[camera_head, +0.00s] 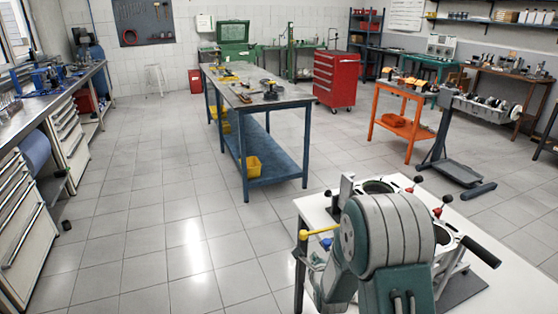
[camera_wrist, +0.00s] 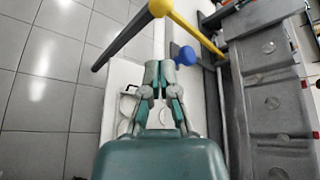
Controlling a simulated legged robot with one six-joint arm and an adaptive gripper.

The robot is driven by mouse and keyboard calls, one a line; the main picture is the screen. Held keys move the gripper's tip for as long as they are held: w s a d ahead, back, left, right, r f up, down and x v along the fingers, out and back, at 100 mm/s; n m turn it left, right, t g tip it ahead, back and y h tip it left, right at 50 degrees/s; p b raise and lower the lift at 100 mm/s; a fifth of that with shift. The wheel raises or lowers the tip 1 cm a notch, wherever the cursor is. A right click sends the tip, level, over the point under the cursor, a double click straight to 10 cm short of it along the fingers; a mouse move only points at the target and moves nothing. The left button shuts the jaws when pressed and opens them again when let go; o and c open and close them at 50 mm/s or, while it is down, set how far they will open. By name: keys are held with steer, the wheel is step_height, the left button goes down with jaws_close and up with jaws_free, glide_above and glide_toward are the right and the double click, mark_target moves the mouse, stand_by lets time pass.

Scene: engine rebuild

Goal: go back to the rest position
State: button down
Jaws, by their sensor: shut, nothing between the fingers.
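My gripper (camera_wrist: 158,72) shows in the wrist view with its fingers together and nothing between them. It hangs over the white table (camera_wrist: 122,75), beside a grey metal engine part (camera_wrist: 275,105) on the right. A yellow-knobbed lever (camera_wrist: 160,8) and a blue knob (camera_wrist: 187,55) are just beyond the fingertips; I cannot tell the exact gap. In the head view my grey and green arm covers much of the engine part (camera_head: 455,235), and the gripper itself is mostly hidden. The yellow lever (camera_head: 318,232) sticks out left of the arm.
The white table (camera_head: 310,208) stands at the front right. A blue workbench (camera_head: 260,165), a red tool cabinet (camera_head: 336,80), an orange trolley (camera_head: 402,105) and a grey stand (camera_head: 440,150) are behind it. The tiled floor (camera_head: 150,200) at left is clear.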

steer(key=s+r+n+g, duration=0.2)
steer(key=s+r+n, duration=0.4)
steer(key=r, duration=0.2)
steer(key=s+r+n+g, duration=0.2)
steer(key=s+r+n, duration=0.3)
steer(key=r+n, duration=0.25)
steer(key=s+r+n+g, duration=0.2)
steer(key=s+n, duration=0.4)
steer(key=s, duration=0.5)
steer(key=s+r+n+g, duration=0.2)
steer(key=s+r+n, duration=0.3)
steer(key=s, duration=0.7)
steer(key=shift+s+d+r+n, duration=0.2)
steer(key=shift+d+n, duration=0.1)
steer(key=shift+n, duration=0.65)
